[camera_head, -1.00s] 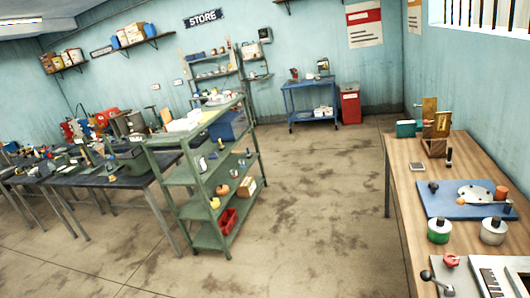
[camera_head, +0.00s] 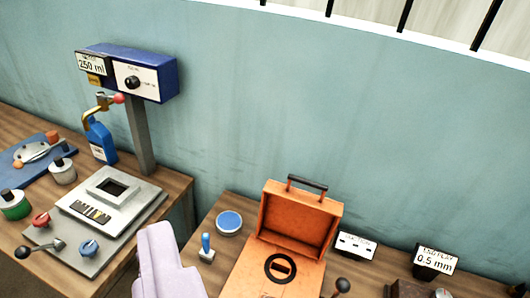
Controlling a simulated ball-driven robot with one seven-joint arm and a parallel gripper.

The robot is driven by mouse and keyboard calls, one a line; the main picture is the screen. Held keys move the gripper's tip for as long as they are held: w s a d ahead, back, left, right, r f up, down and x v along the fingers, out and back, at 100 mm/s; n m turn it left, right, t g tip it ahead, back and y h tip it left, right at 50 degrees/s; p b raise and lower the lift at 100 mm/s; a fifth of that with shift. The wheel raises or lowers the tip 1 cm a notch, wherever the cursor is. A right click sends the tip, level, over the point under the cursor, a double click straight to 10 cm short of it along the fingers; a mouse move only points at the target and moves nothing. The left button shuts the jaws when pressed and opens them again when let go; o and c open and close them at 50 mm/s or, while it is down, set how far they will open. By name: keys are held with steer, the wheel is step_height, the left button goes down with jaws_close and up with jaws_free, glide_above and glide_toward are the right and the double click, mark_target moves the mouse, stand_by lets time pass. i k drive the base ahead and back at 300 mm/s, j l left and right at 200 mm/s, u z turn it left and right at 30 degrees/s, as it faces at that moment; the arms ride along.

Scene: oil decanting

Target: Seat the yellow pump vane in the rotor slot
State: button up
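I cannot make out a yellow pump vane in this view. A blue mat (camera_head: 15,172) at the far left carries a pale grey round part (camera_head: 36,150); I cannot tell whether it is the rotor, and no slot shows clearly. An open orange case (camera_head: 300,217) stands at the lower middle, with a dark ring around a small orange bar (camera_head: 281,267) on its flat front part. My gripper is not in view.
A blue-boxed dispenser (camera_head: 140,72) on a grey post stands behind a blue bottle (camera_head: 100,140). A grey plate with a square well (camera_head: 112,188), knobs and a lever is on the left bench. A pale lilac shape (camera_head: 163,265), unidentified, rises at the gap between benches.

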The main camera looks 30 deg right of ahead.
mark_target(263, 269)
steer(key=k+j+z, duration=0.1)
steer(key=k+z, duration=0.65)
steer(key=k+l+z, duration=0.1)
steer(key=k+z, duration=0.25)
steer(key=i, duration=0.1)
